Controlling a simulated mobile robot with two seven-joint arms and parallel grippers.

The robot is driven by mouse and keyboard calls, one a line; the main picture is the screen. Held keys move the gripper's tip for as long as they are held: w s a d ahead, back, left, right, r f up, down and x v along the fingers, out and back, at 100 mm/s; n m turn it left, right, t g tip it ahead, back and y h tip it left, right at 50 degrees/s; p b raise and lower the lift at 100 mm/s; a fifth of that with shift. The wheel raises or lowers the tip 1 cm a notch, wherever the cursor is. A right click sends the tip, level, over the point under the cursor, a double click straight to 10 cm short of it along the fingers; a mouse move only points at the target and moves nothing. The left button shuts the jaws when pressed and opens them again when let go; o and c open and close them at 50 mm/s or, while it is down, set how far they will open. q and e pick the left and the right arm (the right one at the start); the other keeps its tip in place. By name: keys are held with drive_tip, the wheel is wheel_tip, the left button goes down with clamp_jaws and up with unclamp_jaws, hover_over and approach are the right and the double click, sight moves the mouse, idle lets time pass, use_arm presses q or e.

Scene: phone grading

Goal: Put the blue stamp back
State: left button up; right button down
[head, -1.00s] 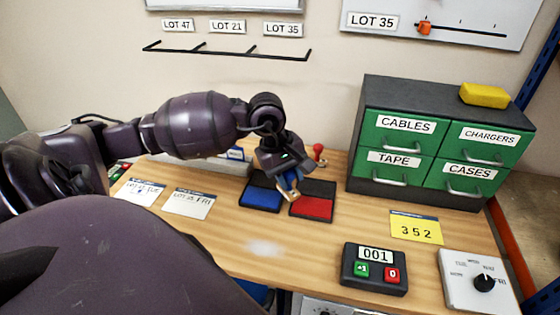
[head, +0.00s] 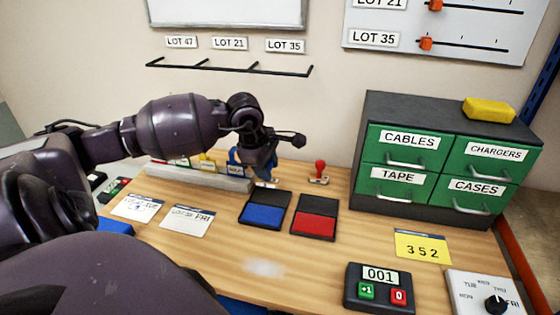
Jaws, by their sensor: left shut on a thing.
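My left gripper (head: 266,180) is above the back of the table, behind the blue ink pad and left of the red stamp. It is shut on the blue stamp, which is mostly hidden by the fingers and hand. The red stamp (head: 319,170) stands upright on a small pale base at the back. The open blue ink pad (head: 263,214) lies in front of the gripper. The open red ink pad (head: 314,224) lies to its right. I cannot tell whether the held stamp touches anything. My right gripper is not in view.
A card rack (head: 200,177) stands just left of the gripper. Two labelled cards (head: 186,220) lie in front of it. A green drawer cabinet (head: 371,128) stands at the right. A counter (head: 377,291) and a dial box (head: 470,284) are at the front right. The front middle is clear.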

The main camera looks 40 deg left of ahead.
use_arm(q)
drive_tip(key=w+a, duration=0.6)
drive_tip(key=w, duration=0.6)
drive_tip(key=f, duration=0.2)
drive_tip(key=f+p, duration=0.1)
drive_tip(key=f, duration=0.2)
drive_tip(key=shift+s+f, duration=0.35)
drive_tip(key=shift+s, duration=0.05)
drive_tip(key=shift+w+a+f+p, duration=0.2)
drive_tip(key=shift+f+p, duration=0.2)
drive_tip(key=shift+f, duration=0.25)
drive_tip(key=shift+f, duration=0.15)
drive_tip(key=o, duration=0.8)
